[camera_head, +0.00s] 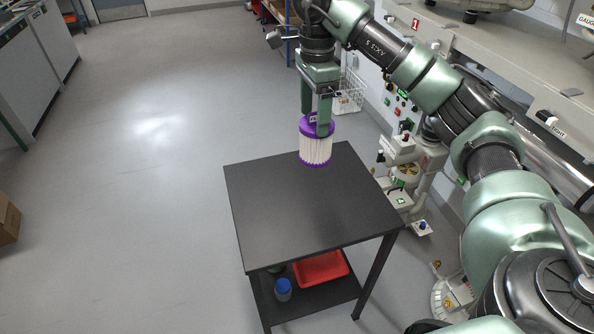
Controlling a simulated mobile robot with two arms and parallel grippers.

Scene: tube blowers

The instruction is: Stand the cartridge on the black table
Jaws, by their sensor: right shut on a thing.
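The cartridge (316,151) is a white pleated cylinder with purple end caps. It is upright over the far edge of the black table (300,205). My right gripper (317,115) points down from above and is shut on the top of the cartridge. I cannot tell whether the cartridge's bottom touches the table top or hangs a little above it. My left gripper is not in view.
The table top is otherwise bare. A red tray (322,268) and a blue-capped bottle (283,289) are on the lower shelf. A bench with machinery (405,165) stands close to the right. Open floor (130,200) lies to the left.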

